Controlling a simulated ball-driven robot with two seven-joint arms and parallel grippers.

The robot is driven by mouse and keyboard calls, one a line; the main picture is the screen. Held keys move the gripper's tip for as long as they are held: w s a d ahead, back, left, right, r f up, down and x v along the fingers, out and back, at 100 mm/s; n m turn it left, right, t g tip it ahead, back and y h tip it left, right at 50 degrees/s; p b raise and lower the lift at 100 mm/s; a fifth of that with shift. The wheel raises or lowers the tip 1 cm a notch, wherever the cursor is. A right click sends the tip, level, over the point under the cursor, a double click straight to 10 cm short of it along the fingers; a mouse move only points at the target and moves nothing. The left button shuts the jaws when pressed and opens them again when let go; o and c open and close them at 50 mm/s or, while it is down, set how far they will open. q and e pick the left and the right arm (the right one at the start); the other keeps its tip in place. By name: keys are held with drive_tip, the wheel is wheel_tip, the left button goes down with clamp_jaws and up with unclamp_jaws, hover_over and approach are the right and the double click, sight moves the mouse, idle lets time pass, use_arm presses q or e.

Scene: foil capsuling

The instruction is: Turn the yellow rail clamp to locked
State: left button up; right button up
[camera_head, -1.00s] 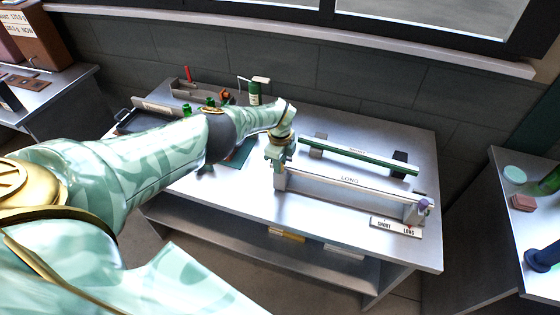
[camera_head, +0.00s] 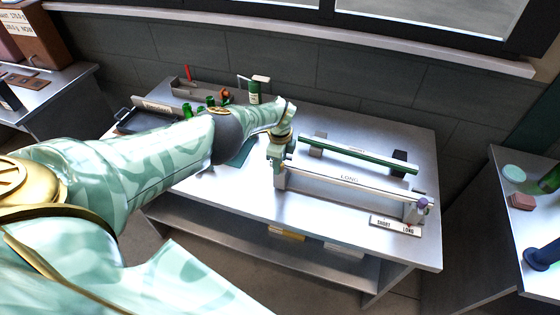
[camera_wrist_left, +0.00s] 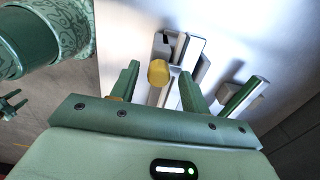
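The yellow rail clamp (camera_wrist_left: 158,73) shows in the left wrist view as a faceted yellow knob at the end of a pale rail. My left gripper (camera_wrist_left: 158,88) is open, with one finger on each side of the knob; I cannot tell whether they touch it. In the head view my left gripper (camera_head: 279,156) is at the left end of the rail marked LONG (camera_head: 350,181), and it hides the yellow clamp. A small green two-pronged shape at the left edge of the wrist view looks like my right gripper (camera_wrist_left: 13,105), fingers apart and empty, away from the bench.
A green-edged bar (camera_head: 358,154) lies behind the rail. A purple knob (camera_head: 423,203) is at the rail's right end, near a SHORT/LONG plate (camera_head: 395,226). The bench front is clear.

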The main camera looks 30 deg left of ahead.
use_arm(q)
wheel_tip(320, 180, up, 16)
drive_tip(key=p, duration=1.2)
drive_tip(key=shift+r, duration=0.1)
